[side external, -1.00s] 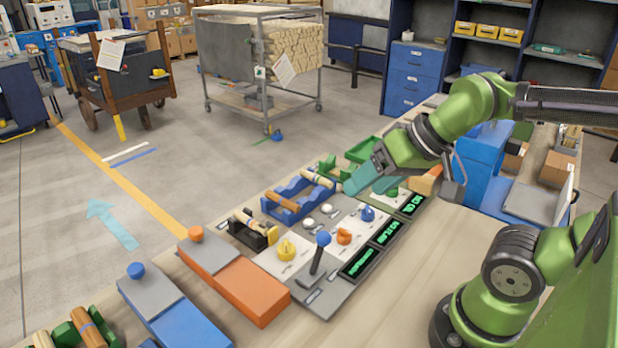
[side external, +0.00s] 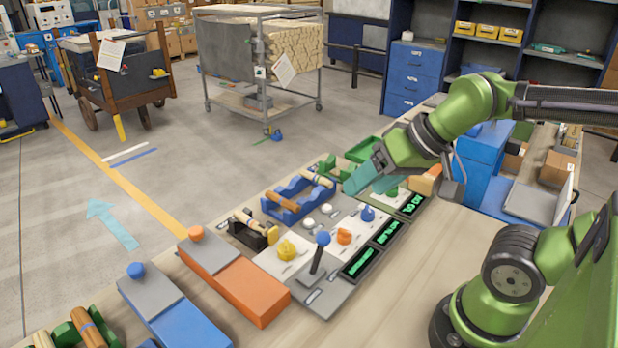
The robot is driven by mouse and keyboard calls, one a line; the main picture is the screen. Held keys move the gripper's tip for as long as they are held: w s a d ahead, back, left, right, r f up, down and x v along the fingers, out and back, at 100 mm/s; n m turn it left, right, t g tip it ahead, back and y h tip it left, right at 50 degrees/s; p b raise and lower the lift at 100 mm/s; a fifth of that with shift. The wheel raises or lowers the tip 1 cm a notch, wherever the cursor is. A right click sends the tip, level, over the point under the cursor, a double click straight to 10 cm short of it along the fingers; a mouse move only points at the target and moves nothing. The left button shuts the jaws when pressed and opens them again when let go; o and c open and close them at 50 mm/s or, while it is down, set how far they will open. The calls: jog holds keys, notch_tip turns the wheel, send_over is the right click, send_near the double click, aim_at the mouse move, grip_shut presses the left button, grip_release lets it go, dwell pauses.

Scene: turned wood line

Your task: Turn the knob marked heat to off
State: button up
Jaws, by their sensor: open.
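The control panel (side external: 322,297) lies on the bench and carries several coloured knobs. A yellow knob (side external: 287,249) is at the near left, an orange knob (side external: 344,236) in the middle, a blue knob (side external: 367,214) farther right, and a green knob (side external: 391,191) near my gripper. The knob labels are too small to read, so I cannot tell which is marked heat. My gripper (side external: 357,184) is open over the far right part of the panel, beside the green knob.
A lever with a blue ball (side external: 323,238) stands up from the panel's near part. Green displays (side external: 360,262) run along its right edge. A blue rack (side external: 297,200) with wooden pieces, an orange box (side external: 250,290) and a blue box (side external: 185,318) lie left. Bare bench is right.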

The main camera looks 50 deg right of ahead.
jog(key=w+d+f+m+g+h, duration=0.1)
jog(key=w+d+f+m+g, duration=0.3)
jog(key=w, duration=0.3)
jog(key=m+g+h, duration=0.1)
jog(key=m+g, duration=0.2)
jog(key=m, duration=0.2)
send_over(345, 230)
notch_tip(345, 230, down, 3)
notch_tip(345, 230, down, 16)
jog(key=shift+r, duration=0.1)
jog(key=c, duration=1)
jog(key=shift+c, duration=0.2)
